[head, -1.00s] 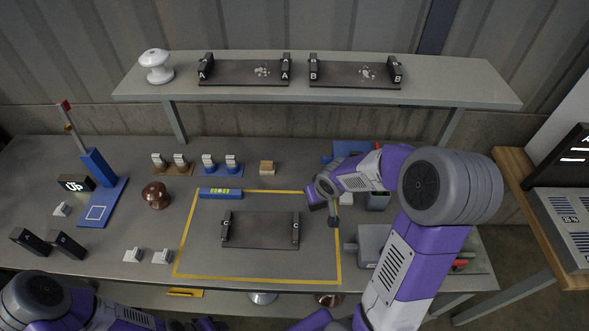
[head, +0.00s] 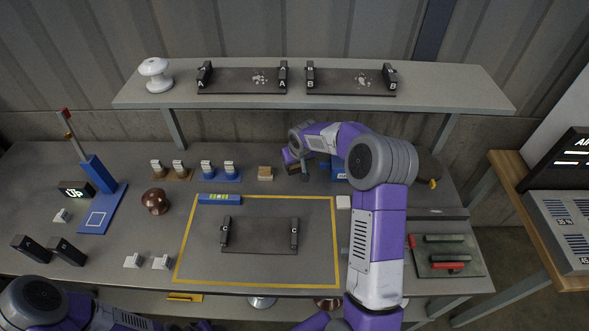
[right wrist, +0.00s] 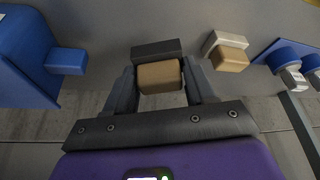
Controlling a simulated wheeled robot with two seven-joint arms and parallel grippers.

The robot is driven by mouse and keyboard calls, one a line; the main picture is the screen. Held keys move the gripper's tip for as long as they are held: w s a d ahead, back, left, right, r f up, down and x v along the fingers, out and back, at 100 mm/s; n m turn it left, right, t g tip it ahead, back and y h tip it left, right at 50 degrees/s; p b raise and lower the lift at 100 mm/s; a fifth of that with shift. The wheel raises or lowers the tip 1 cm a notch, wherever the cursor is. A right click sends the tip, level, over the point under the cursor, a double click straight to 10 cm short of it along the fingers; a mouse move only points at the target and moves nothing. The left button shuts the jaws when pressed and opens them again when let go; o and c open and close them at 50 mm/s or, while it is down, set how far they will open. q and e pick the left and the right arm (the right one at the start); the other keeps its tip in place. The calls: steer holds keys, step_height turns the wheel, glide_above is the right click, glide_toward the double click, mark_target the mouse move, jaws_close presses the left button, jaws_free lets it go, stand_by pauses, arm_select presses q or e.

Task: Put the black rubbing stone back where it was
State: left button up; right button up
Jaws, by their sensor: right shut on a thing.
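My right gripper (right wrist: 160,90) is shut on the black rubbing stone, a dark block (right wrist: 156,49) with a tan wooden back (right wrist: 160,76) between the fingers. In the head view the right gripper (head: 299,168) is at the back of the bench, and the stone (head: 293,169) is partly hidden by it. A white stone with a tan back (head: 265,173) sits just left of it, and it also shows in the right wrist view (right wrist: 226,52). I cannot tell whether the held stone touches the bench. My left arm is low at the left; its fingers (head: 195,325) are barely visible.
A blue box (head: 339,170) stands close right of the gripper. Blue-based pieces (head: 220,168) are farther left. A shelf (head: 430,80) runs above the back.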

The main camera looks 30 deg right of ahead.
mark_target(296, 167)
step_height(296, 167, down, 3)
steer(key=shift+f+b, duration=0.15)
steer(key=shift+b, duration=0.25)
steer(key=shift+f, duration=0.15)
steer(key=o, duration=1.2)
steer(key=shift+o, duration=0.2)
